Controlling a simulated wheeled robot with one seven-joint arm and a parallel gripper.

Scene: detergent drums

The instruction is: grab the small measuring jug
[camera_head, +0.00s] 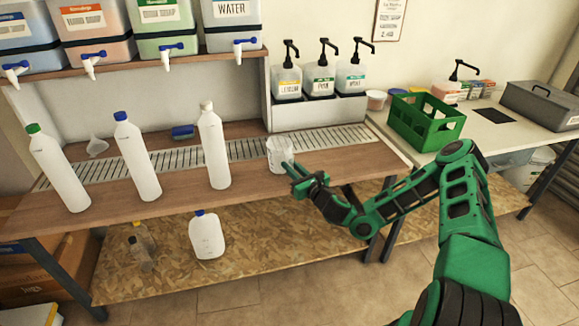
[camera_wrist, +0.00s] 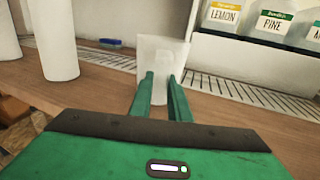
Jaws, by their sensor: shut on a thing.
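The small measuring jug (camera_head: 277,152) is a whitish, translucent cup near the front edge of the wooden counter, at the drain grate. It also shows in the wrist view (camera_wrist: 163,55), upright between and beyond my fingertips. My gripper (camera_head: 292,170) reaches it from the front right, with its green fingers (camera_wrist: 160,82) shut on the jug's near side. I cannot tell whether the jug's base touches the counter. The fingers hide part of its lower body.
Three tall white bottles (camera_head: 213,147) stand left of the jug. A metal drain grate (camera_head: 330,138) runs behind it, below pump bottles labelled LEMON and PINE (camera_head: 321,80). A green crate (camera_head: 426,122) stands on the right table. Bare counter lies right of the jug.

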